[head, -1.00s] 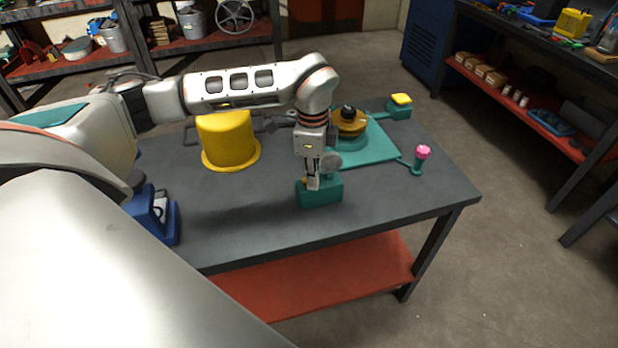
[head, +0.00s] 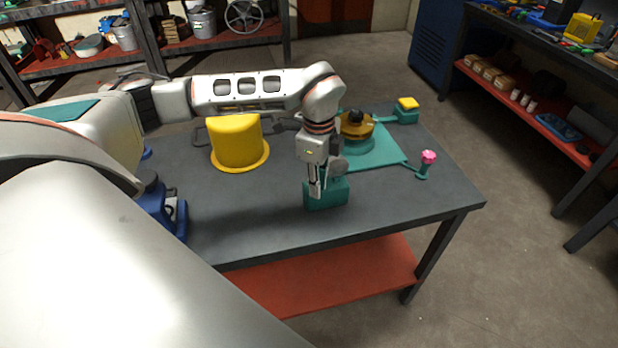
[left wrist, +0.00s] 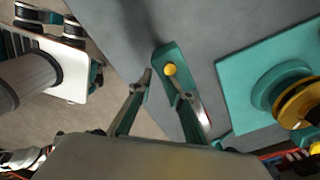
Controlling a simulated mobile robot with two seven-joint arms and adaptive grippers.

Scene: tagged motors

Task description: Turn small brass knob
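The small brass knob (left wrist: 170,70) sits on top of a teal block (left wrist: 173,102) in the left wrist view. The block (head: 327,194) stands near the front edge of the table in the head view, where my gripper hides the knob. My left gripper (left wrist: 167,86) points down at the block. Its two fingers are apart, with the knob showing between and just beyond their tips. I cannot tell whether a finger touches it. My left gripper (head: 316,194) also shows in the head view, in front of the block. My right gripper is out of view.
On the table (head: 265,222), a teal plate (head: 385,150) bears a brass-coloured wheel (head: 357,126). A pink knob (head: 428,157), a yellow-topped teal block (head: 408,104), a yellow cylinder (head: 236,140) and a blue object (head: 165,208) stand around. The table's front middle is bare.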

